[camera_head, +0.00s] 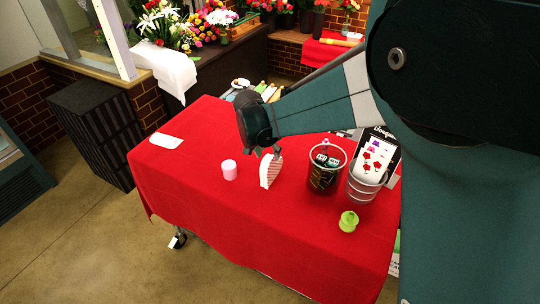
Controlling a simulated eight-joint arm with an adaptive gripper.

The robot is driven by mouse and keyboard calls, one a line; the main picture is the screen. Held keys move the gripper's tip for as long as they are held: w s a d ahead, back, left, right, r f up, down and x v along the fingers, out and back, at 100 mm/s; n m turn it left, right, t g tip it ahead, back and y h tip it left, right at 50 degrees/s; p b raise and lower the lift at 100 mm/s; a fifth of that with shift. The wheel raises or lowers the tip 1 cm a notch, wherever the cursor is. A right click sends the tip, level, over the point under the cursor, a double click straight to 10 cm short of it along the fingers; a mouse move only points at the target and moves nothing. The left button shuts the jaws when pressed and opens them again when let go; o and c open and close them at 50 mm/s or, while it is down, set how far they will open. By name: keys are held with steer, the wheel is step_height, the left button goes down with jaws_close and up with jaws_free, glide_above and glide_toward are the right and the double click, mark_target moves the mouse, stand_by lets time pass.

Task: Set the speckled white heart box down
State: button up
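A white box with reddish marks on its face (271,172) is on edge over the red tablecloth, near the middle of the table. It is the only thing at my gripper and fits the heart box, but its heart outline and speckles are too small to make out. My gripper (268,152) reaches in from the right, with its fingertips at the top of the box, and seems shut on it. I cannot tell whether the lower edge of the box touches the cloth.
On the red table (190,190) stand a pink-white cylinder (229,170), a dark bucket (323,170), a metal pail (363,187) and a green item (348,221). The front left cloth is clear.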

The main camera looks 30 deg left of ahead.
steer(key=v, duration=0.7)
steer(key=shift+r, duration=0.2)
stand_by(0.7)
steer(key=d+r, duration=0.4)
steer(key=d, duration=0.7)
steer(key=s+d+r, duration=0.1)
steer(key=d+r, duration=0.3)
steer(key=d, duration=0.7)
steer(key=d+r, duration=0.3)
steer(key=d, duration=0.8)
steer(key=s+d+f+t, duration=0.1)
steer(key=s+d, duration=0.8)
steer(key=d, duration=0.4)
steer(key=s+d+f+t, duration=0.1)
steer(key=s+d, duration=0.8)
steer(key=d, duration=0.4)
steer(key=shift+s+d+t, duration=0.25)
steer(key=shift+s+t, duration=0.05)
steer(key=shift+s, duration=0.05)
